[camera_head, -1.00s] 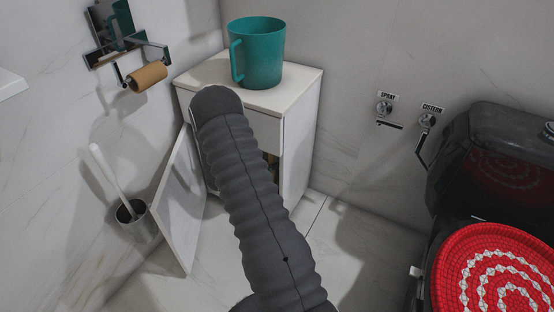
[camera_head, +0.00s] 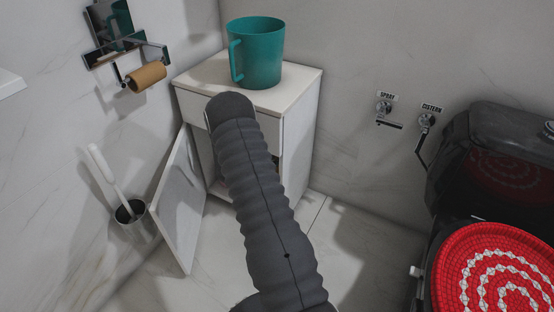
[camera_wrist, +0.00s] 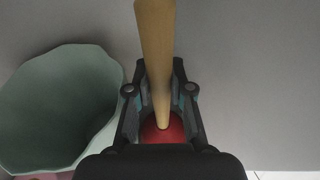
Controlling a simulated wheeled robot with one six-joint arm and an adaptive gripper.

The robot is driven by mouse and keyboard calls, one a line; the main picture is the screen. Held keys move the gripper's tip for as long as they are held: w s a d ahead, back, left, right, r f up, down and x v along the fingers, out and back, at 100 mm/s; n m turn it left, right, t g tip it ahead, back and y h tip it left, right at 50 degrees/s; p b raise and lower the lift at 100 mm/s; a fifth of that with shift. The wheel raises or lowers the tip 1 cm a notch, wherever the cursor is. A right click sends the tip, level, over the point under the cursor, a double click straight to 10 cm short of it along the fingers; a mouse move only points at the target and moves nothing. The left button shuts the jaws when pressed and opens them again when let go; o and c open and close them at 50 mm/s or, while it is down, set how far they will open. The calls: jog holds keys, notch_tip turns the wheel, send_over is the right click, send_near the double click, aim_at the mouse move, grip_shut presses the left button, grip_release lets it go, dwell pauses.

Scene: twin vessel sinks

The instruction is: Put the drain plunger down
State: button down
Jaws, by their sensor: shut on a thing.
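The drain plunger shows in the wrist view. It has a pale wooden handle (camera_wrist: 155,45) and a red rubber cup (camera_wrist: 162,132), partly hidden by my gripper's body. My gripper (camera_wrist: 160,92) is shut on the handle just beyond the red cup, with a finger on each side. In the head view, my arm hides the gripper and the plunger. Whether the plunger touches any surface cannot be told.
A pale green open container (camera_wrist: 60,105) stands close left of my gripper, over a plain grey surface. A white cabinet (camera_head: 299,135) has its door (camera_head: 180,205) open and a teal mug (camera_head: 257,55) on top. A toilet brush (camera_head: 103,168) stands left, a red-covered toilet (camera_head: 495,270) right.

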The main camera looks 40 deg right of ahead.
jog(key=c, duration=1)
grip_release()
jog(key=shift+f, duration=0.1)
jog(key=shift+c, duration=0.2)
jog(key=a, duration=1.3)
jog(key=shift+r, duration=0.35)
